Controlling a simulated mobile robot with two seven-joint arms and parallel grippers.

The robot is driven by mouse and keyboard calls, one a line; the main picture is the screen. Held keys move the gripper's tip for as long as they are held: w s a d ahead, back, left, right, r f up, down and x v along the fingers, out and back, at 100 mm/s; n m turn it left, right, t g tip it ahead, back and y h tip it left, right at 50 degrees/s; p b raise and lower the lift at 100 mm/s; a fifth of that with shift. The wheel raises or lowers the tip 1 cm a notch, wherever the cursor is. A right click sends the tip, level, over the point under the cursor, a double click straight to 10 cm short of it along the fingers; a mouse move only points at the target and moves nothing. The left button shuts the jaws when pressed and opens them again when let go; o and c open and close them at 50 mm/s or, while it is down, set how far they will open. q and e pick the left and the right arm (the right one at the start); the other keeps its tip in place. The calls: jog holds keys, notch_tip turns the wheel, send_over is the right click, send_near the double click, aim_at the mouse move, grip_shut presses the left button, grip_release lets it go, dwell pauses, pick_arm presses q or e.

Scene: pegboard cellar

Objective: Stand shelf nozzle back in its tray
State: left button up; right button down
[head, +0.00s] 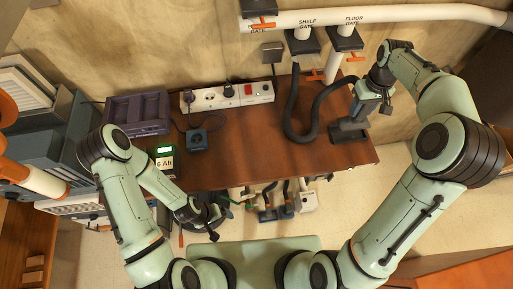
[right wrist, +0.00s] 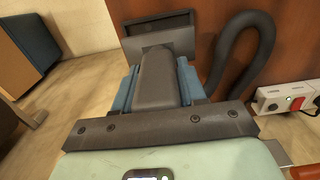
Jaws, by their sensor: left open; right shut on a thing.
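The grey shelf nozzle (head: 350,130) is at the right end of the brown bench, its broad foot over the bench top; I cannot tell whether it touches. A dark hose (head: 292,112) runs from it in a loop up to the pipe branch marked SHELF GATE. My right gripper (head: 383,98) is shut on the nozzle's neck. In the right wrist view the nozzle (right wrist: 158,78) lies between both blue-grey fingers (right wrist: 160,85), its wide end away from me. My left gripper (head: 210,222) is open and low in front of the bench. I cannot make out a tray for the nozzle for certain.
A purple open box (head: 138,113), a white socket strip (head: 228,96) and a small blue device (head: 196,140) are on the bench. A meter reading 6 Ah (head: 165,160) is at its left front. Cables and clamps hang below the front edge. The bench middle (head: 250,150) is clear.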

jog(key=shift+f, duration=0.1)
dwell(0.3)
jog(key=shift+f+b, duration=0.6)
jog(key=shift+f, duration=0.8)
pick_arm(q)
jog(key=shift+s+f, duration=0.7)
jog(key=shift+s, duration=0.2)
jog(key=shift+w+r, duration=0.25)
jog(key=shift+w, duration=0.05)
jog(key=shift+s+f, duration=0.25)
pick_arm(e)
jog(key=shift+f, duration=0.45)
pick_arm(q)
jog(key=shift+s+f, duration=0.3)
jog(key=shift+s, duration=0.05)
pick_arm(e)
jog(key=shift+f, duration=0.95)
dwell(1.4)
jog(key=shift+c, duration=0.4)
grip_release()
